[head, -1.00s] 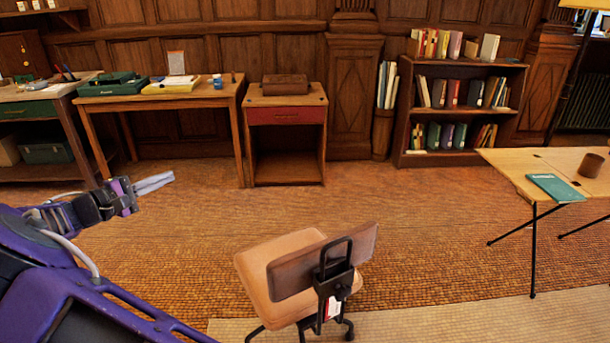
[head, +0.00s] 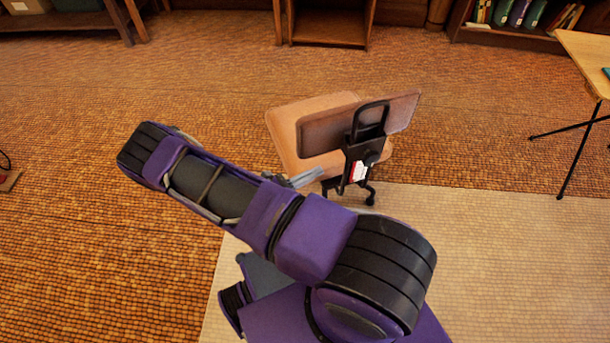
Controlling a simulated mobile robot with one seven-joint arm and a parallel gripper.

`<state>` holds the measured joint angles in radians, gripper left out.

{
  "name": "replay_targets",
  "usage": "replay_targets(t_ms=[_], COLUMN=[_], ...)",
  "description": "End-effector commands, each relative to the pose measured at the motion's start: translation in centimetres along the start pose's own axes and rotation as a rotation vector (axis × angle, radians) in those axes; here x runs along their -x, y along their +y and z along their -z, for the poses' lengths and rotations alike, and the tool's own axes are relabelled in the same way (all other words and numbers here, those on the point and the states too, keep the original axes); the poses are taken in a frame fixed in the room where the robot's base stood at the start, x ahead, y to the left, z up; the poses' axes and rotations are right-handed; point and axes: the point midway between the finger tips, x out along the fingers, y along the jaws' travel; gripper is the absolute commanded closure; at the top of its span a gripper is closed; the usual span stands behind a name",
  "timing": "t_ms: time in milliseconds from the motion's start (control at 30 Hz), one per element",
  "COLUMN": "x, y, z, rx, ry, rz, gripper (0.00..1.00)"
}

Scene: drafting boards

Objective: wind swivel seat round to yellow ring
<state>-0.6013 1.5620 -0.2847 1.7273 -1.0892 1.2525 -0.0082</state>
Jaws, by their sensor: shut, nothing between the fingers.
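The swivel seat (head: 288,125) is a chair with a tan cushion, a tan-brown backrest (head: 322,132) and a black bracket with a loop handle behind it. A red and white label (head: 358,171) is on the bracket. Part of the dark castor base shows below. My gripper (head: 308,177) shows only as grey fingers poking out past my purple arm, just below the seat's near edge. They are shut and empty. I cannot tell whether they touch the seat. My arm hides the rest of the gripper. I see no yellow ring.
The chair stands on brown woven flooring at the edge of a pale mat (head: 500,240). A wooden table (head: 585,60) with thin black legs (head: 580,150) is at the right. A bookcase (head: 500,32) and an open wooden cabinet (head: 330,25) stand behind. The floor at left is mostly clear.

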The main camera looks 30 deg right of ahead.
Motion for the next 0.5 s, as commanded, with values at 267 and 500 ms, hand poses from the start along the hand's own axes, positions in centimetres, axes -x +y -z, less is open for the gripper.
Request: replay_targets(t_ms=[267,500], x=[-5.8,-8.2], y=[0.0,0.1], z=[0.0,0.0], rx=[-0.002,-0.002], ry=[-0.001,0.000], rz=[0.003,-0.001], gripper=[1.00,1.00])
